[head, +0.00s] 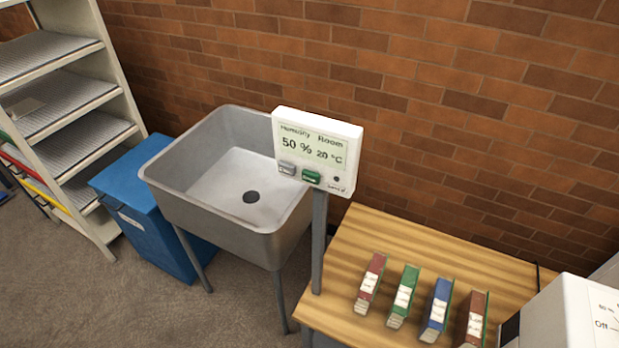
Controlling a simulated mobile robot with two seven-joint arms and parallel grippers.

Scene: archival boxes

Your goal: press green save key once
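A white humidity panel (318,148) stands on a grey post in front of the brick wall. Its screen reads 50 % and 20 °C. The green key (311,177) sits below the screen, with a grey key (287,168) to its left. A small dark dot shows to the right of the keys. Neither of my grippers is in the head view, and nothing touches the panel.
A grey metal sink (222,215) stands left of the panel, beside a blue bin (157,240) and a shelf rack (72,115). A wooden table (440,248) at right carries several coloured binders. A white device (575,315) is at the lower right.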

